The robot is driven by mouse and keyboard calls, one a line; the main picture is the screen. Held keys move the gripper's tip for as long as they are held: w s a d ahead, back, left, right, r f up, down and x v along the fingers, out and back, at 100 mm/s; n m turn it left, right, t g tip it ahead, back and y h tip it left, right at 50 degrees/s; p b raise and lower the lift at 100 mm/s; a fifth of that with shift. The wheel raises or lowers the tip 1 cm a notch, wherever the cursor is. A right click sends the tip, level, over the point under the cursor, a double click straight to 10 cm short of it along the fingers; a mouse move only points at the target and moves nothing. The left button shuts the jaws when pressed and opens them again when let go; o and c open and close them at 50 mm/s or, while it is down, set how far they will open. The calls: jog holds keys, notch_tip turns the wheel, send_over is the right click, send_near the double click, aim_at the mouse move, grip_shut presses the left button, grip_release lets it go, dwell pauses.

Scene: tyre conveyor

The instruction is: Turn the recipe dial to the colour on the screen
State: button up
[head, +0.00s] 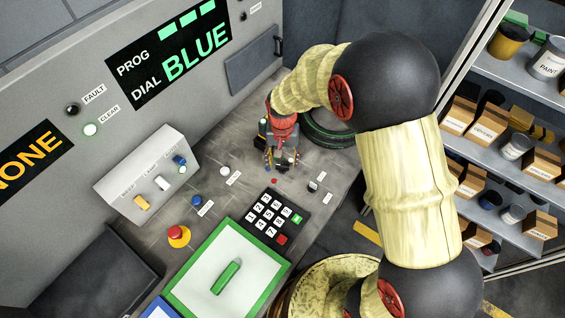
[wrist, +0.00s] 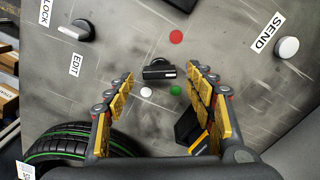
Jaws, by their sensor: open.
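The screen (head: 168,52) reads "PROG" with green bars and "DIAL BLUE" in green letters. In the wrist view the recipe dial (wrist: 158,70) is a black knob with a bar grip on the grey desk. A red dot (wrist: 176,37), a white dot (wrist: 147,92) and a green dot (wrist: 176,90) lie around it; I see no blue dot. I cannot tell which dot the dial points to. My gripper (wrist: 160,77) is open, its yellow-padded fingers either side of the dial. In the head view my gripper (head: 282,160) points down and hides most of the dial.
A tyre (head: 325,130) lies close behind my gripper. The keypad (head: 270,217), the SEND button (wrist: 288,47) and the LOCK/EDIT switch (wrist: 78,30) are near the dial. A switch box (head: 148,180), red stop button (head: 178,236) and green-framed tray (head: 190,297) stand further off.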

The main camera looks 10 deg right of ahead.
aim_at(283, 165)
notch_tip(283, 165, up, 10)
dwell(0.3)
dwell(0.5)
jog(key=s+d+r+n+t+b, duration=0.1)
jog(key=s+d+r+t+b, duration=0.1)
jog(key=s, duration=0.5)
jog(key=s+d+r+n+t+b, duration=0.1)
jog(key=s+d+r+b, duration=0.1)
jog(key=s+d+r, duration=0.3)
jog(key=s+d+r+n+t+b, duration=0.1)
jog(key=s+d+r+t+b, duration=0.1)
jog(key=s+r, duration=0.3)
jog(key=s+d, duration=0.1)
jog(key=s, duration=0.3)
jog(key=shift+s+d+r+t+b, duration=0.25)
jog(key=shift+s+r+t+b, duration=0.05)
jog(key=shift+s+r+b, duration=0.1)
jog(key=shift+c, duration=1.1)
